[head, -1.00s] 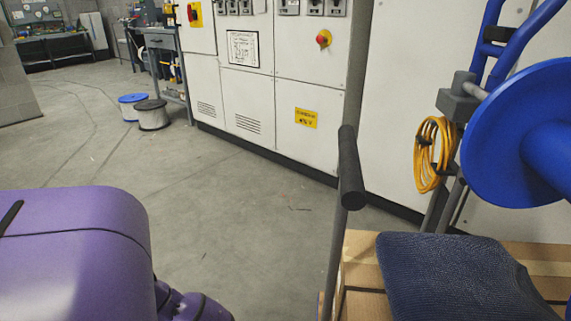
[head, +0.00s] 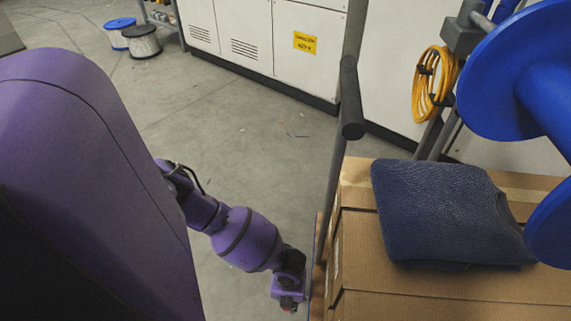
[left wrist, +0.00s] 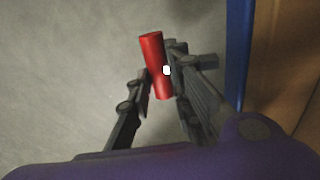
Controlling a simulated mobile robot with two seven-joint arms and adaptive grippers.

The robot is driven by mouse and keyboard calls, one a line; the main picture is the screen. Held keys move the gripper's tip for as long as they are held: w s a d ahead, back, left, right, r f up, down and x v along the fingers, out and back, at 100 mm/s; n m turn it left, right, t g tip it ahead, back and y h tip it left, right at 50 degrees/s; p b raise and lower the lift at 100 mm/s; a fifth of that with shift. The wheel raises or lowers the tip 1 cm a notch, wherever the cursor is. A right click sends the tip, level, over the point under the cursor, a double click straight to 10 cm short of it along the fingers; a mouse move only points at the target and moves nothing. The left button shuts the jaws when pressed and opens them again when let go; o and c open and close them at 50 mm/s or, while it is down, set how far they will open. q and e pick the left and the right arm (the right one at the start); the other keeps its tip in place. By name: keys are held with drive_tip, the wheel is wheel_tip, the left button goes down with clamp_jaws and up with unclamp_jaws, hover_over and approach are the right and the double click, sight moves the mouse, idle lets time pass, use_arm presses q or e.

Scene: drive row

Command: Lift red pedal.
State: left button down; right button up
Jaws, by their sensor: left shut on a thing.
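The red pedal (left wrist: 155,62) is a short red cylinder between the fingers of my left gripper (left wrist: 158,80) in the left wrist view. The gripper is shut on it, with one dark finger on each side. In the head view my left gripper (head: 288,298) is low beside the cardboard boxes, and only a small bit of red shows at its tip. The pedal's mount is hidden. My right gripper is not in view.
Cardboard boxes (head: 430,285) with a folded blue cloth (head: 445,215) on top stand close to the right of my left arm. An upright grey handle post (head: 349,110) rises beside them. Blue reels are at far right. Open floor (head: 240,160) lies left of the boxes.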

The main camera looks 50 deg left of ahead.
use_arm(q)
drive_tip(key=shift+w+d+r+g+y+p, duration=0.15)
drive_tip(key=shift+r+g+y+p, duration=0.3)
drive_tip(key=shift+r+g+y, duration=0.25)
drive_tip(key=c, duration=1.6)
unclamp_jaws()
drive_tip(key=shift+r, duration=0.2)
drive_tip(key=r, duration=0.4)
drive_tip(key=w+d+r, duration=0.1)
drive_tip(key=r, duration=0.2)
drive_tip(key=shift+f, duration=0.1)
